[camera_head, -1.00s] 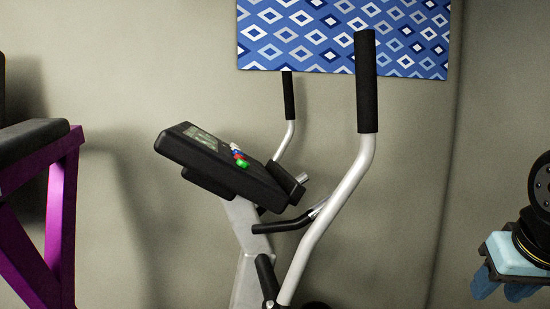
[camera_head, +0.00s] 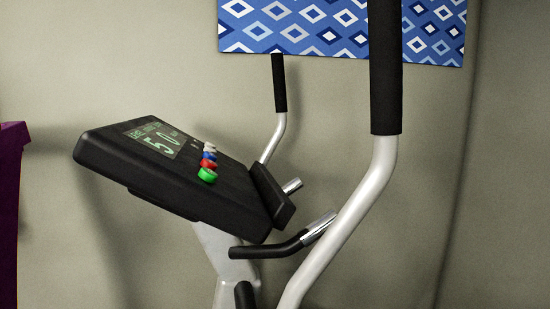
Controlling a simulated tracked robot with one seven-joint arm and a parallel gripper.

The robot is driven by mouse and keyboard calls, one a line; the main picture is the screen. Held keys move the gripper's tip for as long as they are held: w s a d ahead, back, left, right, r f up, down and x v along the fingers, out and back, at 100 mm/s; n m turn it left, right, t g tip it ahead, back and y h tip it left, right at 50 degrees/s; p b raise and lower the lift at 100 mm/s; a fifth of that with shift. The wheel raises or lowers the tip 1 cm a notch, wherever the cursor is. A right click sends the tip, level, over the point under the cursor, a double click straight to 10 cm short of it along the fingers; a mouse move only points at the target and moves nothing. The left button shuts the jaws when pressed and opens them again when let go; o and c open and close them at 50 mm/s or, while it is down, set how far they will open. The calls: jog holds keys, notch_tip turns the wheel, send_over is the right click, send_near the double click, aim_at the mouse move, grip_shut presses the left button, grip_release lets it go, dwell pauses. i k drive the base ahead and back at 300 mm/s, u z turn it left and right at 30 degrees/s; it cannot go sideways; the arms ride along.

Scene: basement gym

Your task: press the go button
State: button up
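The elliptical machine's black console (camera_head: 150,180) is tilted at the left of centre in the head view. Its display (camera_head: 155,138) shows green characters that look like "50". A row of coloured buttons stands up from the console: a green button (camera_head: 207,176) nearest me, then a red button (camera_head: 208,164), a blue button (camera_head: 209,155) and a pale button (camera_head: 209,147). I cannot read any label that marks the go button. My gripper is not in this view, and nothing touches the buttons.
A tall handlebar with a black grip (camera_head: 385,70) rises right of the console, and a second handlebar (camera_head: 279,85) stands behind. A short black grip bar (camera_head: 265,250) juts out below the console. A purple frame (camera_head: 10,210) is at the left edge.

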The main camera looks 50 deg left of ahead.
aim_at(208, 175)
jog(key=k, duration=1.8)
jog(key=u, duration=1.5)
jog(key=i, duration=1)
